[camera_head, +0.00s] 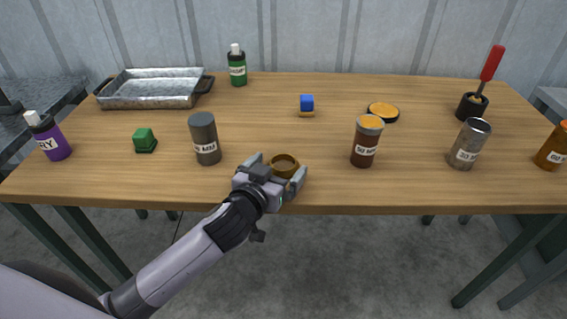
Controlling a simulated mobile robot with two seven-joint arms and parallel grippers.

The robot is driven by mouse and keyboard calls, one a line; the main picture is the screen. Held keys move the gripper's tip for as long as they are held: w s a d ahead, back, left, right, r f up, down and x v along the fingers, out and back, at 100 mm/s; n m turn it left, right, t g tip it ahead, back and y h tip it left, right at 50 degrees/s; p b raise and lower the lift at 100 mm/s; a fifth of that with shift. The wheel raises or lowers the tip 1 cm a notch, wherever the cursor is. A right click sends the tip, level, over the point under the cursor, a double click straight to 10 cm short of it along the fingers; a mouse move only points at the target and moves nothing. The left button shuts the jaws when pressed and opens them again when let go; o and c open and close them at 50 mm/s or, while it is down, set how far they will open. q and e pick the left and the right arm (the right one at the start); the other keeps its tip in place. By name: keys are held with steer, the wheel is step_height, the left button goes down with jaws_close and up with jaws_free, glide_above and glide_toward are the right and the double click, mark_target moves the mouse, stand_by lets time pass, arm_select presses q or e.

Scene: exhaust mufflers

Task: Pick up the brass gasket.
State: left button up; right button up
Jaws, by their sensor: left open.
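The brass gasket (285,163) is a small brownish-gold ring near the front edge of the wooden table, left of the middle. My left gripper (277,169) comes in from the lower left and is open. Its two fingers lie on either side of the ring as seen from the head, one to the left and one to the right. The near part of the ring is partly hidden by the gripper. I cannot tell whether the fingers touch it. My right gripper is not in view.
A dark grey canister (206,140) stands close to the left of the gripper. A brown canister (366,142) with an orange top stands to the right. A metal tray (154,91) sits at the back left. The table middle is mostly clear.

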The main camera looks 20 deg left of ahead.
arm_select(q)
steer(key=shift+w+f, duration=0.1)
steer(key=shift+w, duration=0.4)
steer(key=c, duration=1.1)
